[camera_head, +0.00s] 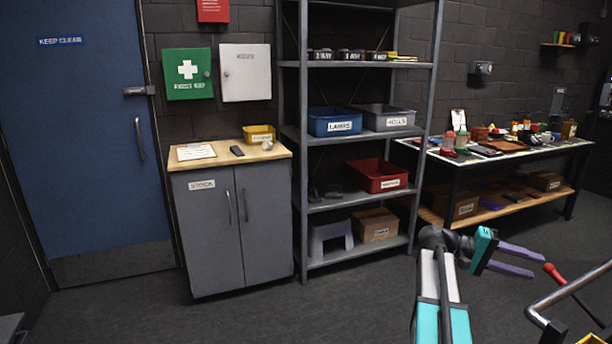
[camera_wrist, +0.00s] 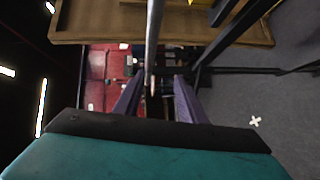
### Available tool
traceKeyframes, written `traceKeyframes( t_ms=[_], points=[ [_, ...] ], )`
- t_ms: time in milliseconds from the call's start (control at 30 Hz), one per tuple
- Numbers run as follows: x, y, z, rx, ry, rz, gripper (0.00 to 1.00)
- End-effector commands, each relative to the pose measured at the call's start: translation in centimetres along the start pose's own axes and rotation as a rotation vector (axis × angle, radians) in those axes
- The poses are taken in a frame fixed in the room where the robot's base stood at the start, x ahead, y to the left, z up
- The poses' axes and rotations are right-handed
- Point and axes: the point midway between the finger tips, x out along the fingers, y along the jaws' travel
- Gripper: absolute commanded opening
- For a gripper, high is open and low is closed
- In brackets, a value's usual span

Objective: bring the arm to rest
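My gripper (camera_head: 537,264) is at the lower right of the head view, in front of the long work table. In the wrist view my gripper (camera_wrist: 157,84) also shows two separate fingers. A grey bar runs down from the top edge of that view toward the gap; whether it is near or far I cannot tell.
A work table (camera_head: 568,148) crowded with small items stands behind my gripper. A metal shelf rack (camera_head: 303,190) with bins and a grey cabinet (camera_head: 232,228) stand left of it. A red-handled thing (camera_head: 555,272) and a bent grey tube (camera_head: 570,292) are close at right. Floor left of my arm is clear.

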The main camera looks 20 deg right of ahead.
Motion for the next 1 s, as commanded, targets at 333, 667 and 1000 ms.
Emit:
traceKeyframes(
  t_ms=[333,667,1000],
  points=[
    [-7.6,-9.5,0.1,-0.165,0.110,-0.022,0.37],
    [-13.2,-20.2,3.8,-0.334,0.193,-0.120,0.37],
    [-17.8,-30.9,10.7,-0.518,0.256,-0.258,0.37]
  ],
)
